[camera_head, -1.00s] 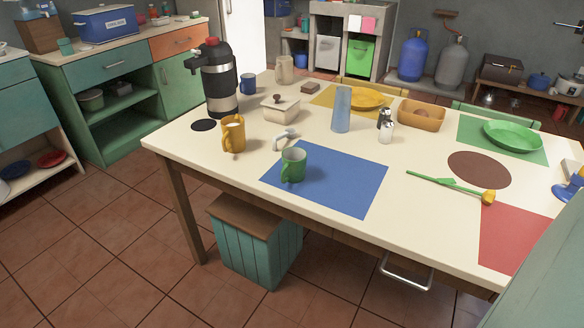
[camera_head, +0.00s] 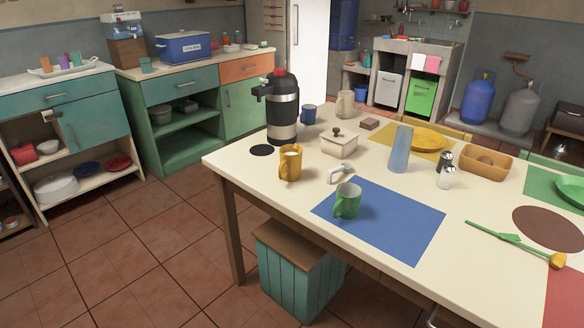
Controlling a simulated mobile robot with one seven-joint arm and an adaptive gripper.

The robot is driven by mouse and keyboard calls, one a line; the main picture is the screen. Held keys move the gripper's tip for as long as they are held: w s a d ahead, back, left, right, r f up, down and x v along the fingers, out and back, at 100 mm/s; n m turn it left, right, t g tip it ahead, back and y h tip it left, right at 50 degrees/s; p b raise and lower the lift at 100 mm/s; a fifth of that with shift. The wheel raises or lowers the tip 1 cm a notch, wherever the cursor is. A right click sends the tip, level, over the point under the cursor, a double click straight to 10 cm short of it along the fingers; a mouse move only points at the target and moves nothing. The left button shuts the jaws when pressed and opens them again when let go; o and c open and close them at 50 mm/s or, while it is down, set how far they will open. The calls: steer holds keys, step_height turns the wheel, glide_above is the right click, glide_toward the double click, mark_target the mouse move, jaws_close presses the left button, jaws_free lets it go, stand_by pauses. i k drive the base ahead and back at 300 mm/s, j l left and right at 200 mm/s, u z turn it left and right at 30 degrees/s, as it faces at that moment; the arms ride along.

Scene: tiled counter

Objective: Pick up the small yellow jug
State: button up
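A small yellow jug (camera_head: 290,164) stands upright on the cream table (camera_head: 240,178), near its left end. Its handle is on its left side, and something pale shows at its open top. My gripper is not in view, so its opening and its distance from the jug cannot be seen.
A black and steel flask (camera_head: 282,112) stands behind the jug. A white-handled item (camera_head: 341,173), a green mug (camera_head: 347,201) on a blue mat (camera_head: 400,226) and a lidded box (camera_head: 339,143) are to its right. A teal wooden bin (camera_head: 298,272) stands below; floor (camera_head: 140,265) at left is clear.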

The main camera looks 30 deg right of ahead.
mark_target(288, 167)
steer(key=i+j+z, duration=0.15)
steer(key=i, duration=0.4)
steer(key=i+z, duration=0.15)
steer(key=i, duration=0.4)
steer(key=j+z, duration=0.1)
steer(key=z, duration=1.15)
